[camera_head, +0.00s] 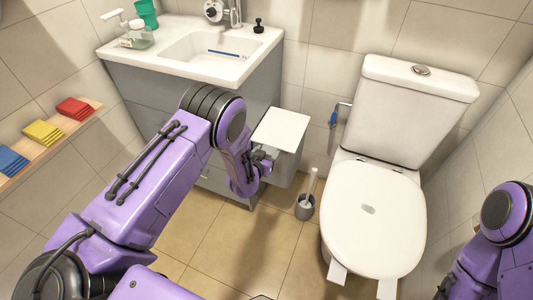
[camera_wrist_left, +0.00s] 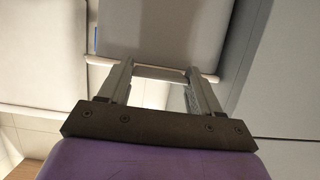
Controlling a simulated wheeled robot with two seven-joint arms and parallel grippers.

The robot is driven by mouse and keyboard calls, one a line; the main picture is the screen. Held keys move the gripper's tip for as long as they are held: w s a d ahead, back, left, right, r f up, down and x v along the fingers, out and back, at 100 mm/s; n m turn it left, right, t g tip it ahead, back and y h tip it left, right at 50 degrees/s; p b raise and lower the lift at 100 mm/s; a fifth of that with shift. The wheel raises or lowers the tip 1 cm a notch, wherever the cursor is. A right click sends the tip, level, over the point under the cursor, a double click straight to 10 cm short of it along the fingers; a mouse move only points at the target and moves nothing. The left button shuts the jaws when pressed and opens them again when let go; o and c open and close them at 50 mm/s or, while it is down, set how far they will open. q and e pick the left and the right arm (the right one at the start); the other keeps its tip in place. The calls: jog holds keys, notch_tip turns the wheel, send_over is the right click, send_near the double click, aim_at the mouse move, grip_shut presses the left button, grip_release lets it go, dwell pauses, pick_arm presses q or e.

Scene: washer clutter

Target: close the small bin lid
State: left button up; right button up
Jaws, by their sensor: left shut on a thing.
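The small bin (camera_head: 287,172) is a grey box standing beside the grey sink cabinet. Its white lid (camera_head: 284,127) lies over the top, roughly level; I cannot tell whether it sits fully flush. My left gripper (camera_head: 268,156) is at the lid's front edge, partly hidden by my own wrist. In the left wrist view the two fingers (camera_wrist_left: 160,82) stand apart, with a pale edge running across between their tips. The gripper is shut on what appears to be the lid. My right arm shows at the lower right, with its gripper out of view.
A toilet (camera_head: 373,215) stands to the right, with a brush in a grey holder (camera_head: 304,207) between it and the bin. The sink counter (camera_head: 170,55) is behind and left. A wooden shelf (camera_head: 50,145) with folded cloths is on the left wall.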

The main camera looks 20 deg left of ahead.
pick_arm(q)
jog(key=shift+s+d+f, duration=0.1)
jog(key=shift+s+f, duration=0.2)
jog(key=shift+f, duration=0.2)
jog(key=o, duration=1.5)
jog(key=shift+w+f, duration=0.1)
jog(key=shift+f, duration=0.1)
jog(key=v, duration=0.5)
jog(key=p+v, duration=0.1)
jog(key=v, duration=0.4)
jog(key=shift+r, duration=0.3)
